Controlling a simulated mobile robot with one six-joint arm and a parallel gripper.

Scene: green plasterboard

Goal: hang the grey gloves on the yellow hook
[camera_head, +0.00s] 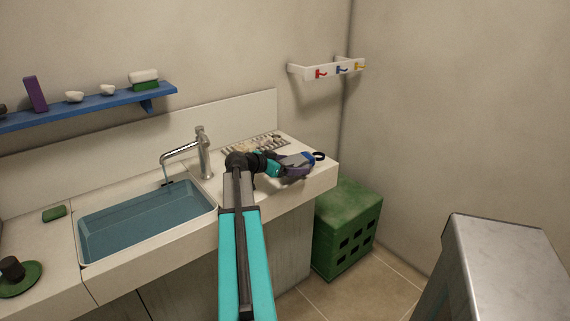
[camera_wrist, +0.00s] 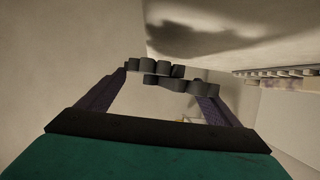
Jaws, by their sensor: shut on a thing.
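The yellow hook (camera_head: 360,66) is the rightmost on a white wall rail (camera_head: 335,71), near the room corner, and it is empty. My gripper (camera_head: 312,160) is over the right end of the counter, below and left of that hook. In the wrist view, its two purple fingers stand apart with dark grey, finger-like shapes between their tips, which look like the grey gloves (camera_wrist: 172,78). My gripper is shut on them.
A red hook (camera_head: 320,74) and a blue hook (camera_head: 341,70) share the rail. A slatted rack (camera_head: 250,146) lies on the counter behind my arm. The sink (camera_head: 145,221) and tap (camera_head: 203,153) are left. A green crate (camera_head: 347,228) stands below the rail. A metal-topped block (camera_head: 500,265) stands front right.

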